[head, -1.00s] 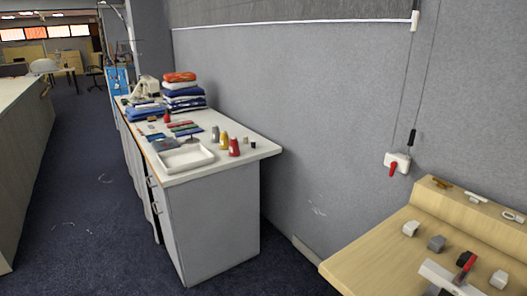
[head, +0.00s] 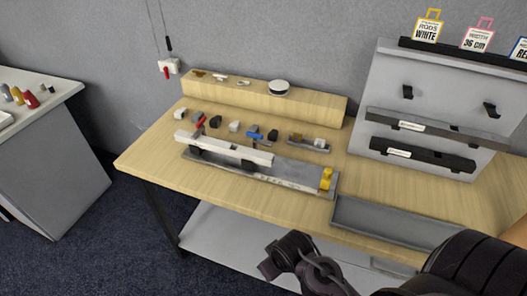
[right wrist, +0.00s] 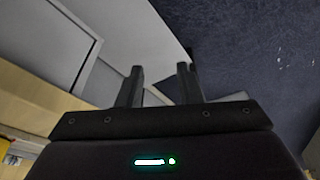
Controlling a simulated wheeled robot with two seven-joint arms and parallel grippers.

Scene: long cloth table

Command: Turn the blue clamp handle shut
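The blue clamp handle (head: 254,133) shows in the head view, behind the white rail (head: 222,149) on the wooden workbench; its exact angle is too small to tell. A red clamp handle (head: 200,123) stands farther left, tilted up by the same rail. My right gripper (head: 283,256) is at the bottom of the head view, in front of the bench edge and well away from the blue handle. In the right wrist view my right gripper (right wrist: 160,82) has its two fingers apart with nothing between them. My left gripper is not in view.
A yellow piece (head: 325,178) stands at the right end of the grey fixture (head: 302,174). A grey tray (head: 390,224) lies along the front edge. A display stand (head: 425,95) rises at the back right. Small blocks line the bench before a raised wooden ledge (head: 310,104).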

